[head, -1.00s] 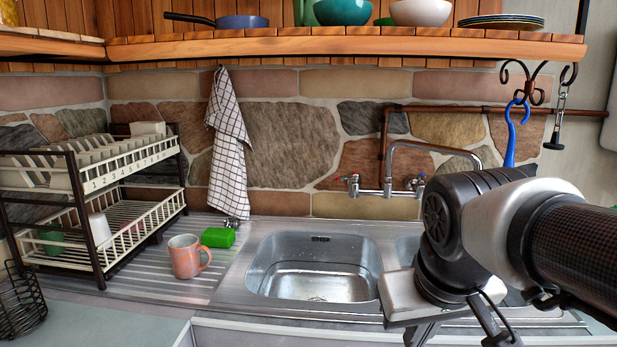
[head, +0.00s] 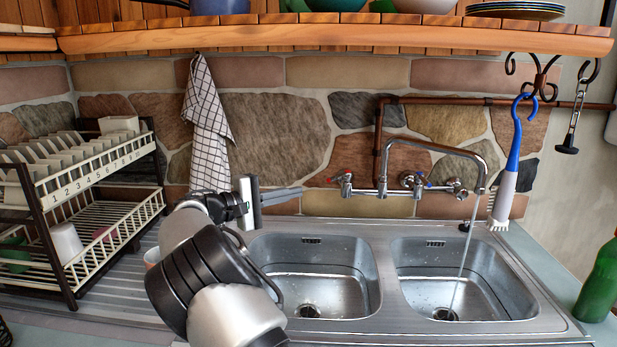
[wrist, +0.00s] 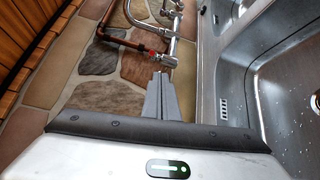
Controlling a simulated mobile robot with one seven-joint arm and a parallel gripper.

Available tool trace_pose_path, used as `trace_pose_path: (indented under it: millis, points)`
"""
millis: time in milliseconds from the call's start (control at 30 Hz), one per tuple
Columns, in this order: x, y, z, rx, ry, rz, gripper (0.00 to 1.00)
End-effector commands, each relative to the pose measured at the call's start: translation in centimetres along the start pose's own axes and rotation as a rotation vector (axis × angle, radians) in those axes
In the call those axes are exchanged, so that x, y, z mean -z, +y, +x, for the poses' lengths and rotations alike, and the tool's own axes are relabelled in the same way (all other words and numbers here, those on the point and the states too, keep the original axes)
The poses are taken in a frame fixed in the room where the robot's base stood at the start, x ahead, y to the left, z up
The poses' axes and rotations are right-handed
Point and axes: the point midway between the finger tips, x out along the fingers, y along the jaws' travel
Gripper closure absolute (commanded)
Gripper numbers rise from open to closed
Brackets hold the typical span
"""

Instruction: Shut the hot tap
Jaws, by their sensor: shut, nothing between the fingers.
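The wall-mounted mixer tap (head: 440,148) has a chrome handle with a red mark, the hot tap (head: 345,183), at its left end. A second handle (head: 418,183) with a blue mark sits further right. Water runs from the spout into the right basin. My gripper (head: 303,189) is shut and empty, pointing right at the hot tap, with a small gap between in the head view. In the wrist view the shut fingertips (wrist: 160,76) lie just below the red-marked hot tap (wrist: 160,57); I cannot tell whether they touch it.
The left basin (head: 312,275) and right basin (head: 460,275) lie below. A dish rack (head: 75,235) stands left and a checked towel (head: 207,120) hangs behind my arm. A blue-handled brush (head: 511,160) hangs right of the spout. A shelf (head: 330,38) runs above; a green bottle (head: 601,280) stands right.

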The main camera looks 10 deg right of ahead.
Motion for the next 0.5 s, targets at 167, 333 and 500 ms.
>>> trace_pose_path:
  millis: [167, 333, 500]
  points:
    - [2.6, 0.1, -2.9, -0.115, 0.036, -0.02, 1.0]
    - [2.8, 0.2, -1.7, -0.122, 0.036, -0.02, 1.0]
    - [2.9, 0.5, 1.6, -0.12, 0.034, -0.021, 1.0]
